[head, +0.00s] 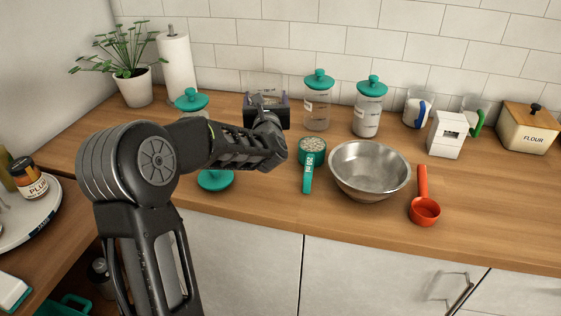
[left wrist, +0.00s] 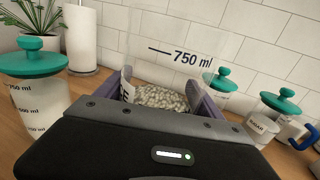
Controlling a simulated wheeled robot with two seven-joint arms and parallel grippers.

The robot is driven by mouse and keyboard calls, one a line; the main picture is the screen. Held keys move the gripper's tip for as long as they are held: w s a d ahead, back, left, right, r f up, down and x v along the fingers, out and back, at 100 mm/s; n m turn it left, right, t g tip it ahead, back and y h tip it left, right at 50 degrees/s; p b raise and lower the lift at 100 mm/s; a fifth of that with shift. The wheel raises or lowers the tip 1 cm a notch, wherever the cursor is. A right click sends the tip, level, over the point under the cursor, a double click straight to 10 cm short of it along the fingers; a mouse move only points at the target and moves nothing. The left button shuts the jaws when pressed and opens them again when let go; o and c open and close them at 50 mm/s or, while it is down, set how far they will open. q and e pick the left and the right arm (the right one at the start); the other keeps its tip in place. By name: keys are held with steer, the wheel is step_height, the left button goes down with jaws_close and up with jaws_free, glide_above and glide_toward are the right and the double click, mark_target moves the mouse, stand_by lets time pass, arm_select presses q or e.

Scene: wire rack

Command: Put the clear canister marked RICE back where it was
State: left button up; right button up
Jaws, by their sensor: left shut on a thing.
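My left gripper (head: 267,108) is shut around a clear, open-topped canister (head: 265,81). In the left wrist view this canister (left wrist: 170,52) shows a 750 ml mark, pale grains low inside and a label of which only an end letter like E shows. It is upright near the back wall, between the other canisters; the gripper hides its base, so I cannot tell whether it touches the counter. A loose teal lid (head: 215,180) lies on the counter in front, partly behind my arm. My right gripper is not in view.
Teal-lidded canisters stand left (head: 191,100) and right (head: 318,108), (head: 369,112) of the held one. A teal scoop of grains (head: 308,175), a steel bowl (head: 370,178) and a red scoop (head: 425,211) lie in front. Mugs, a white box (head: 446,135) and a flour box (head: 527,130) stand right.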

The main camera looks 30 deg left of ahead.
arm_select(q)
steer(key=shift+a, duration=0.25)
steer(key=shift+d+f, duration=0.1)
steer(key=shift+f, duration=0.25)
steer(key=shift+f+p, duration=0.5)
steer(key=shift+f, duration=2.3)
step_height(320, 180, down, 4)
steer(key=shift+r+p, duration=0.25)
steer(key=shift+p, duration=0.15)
steer(key=shift+f, duration=0.15)
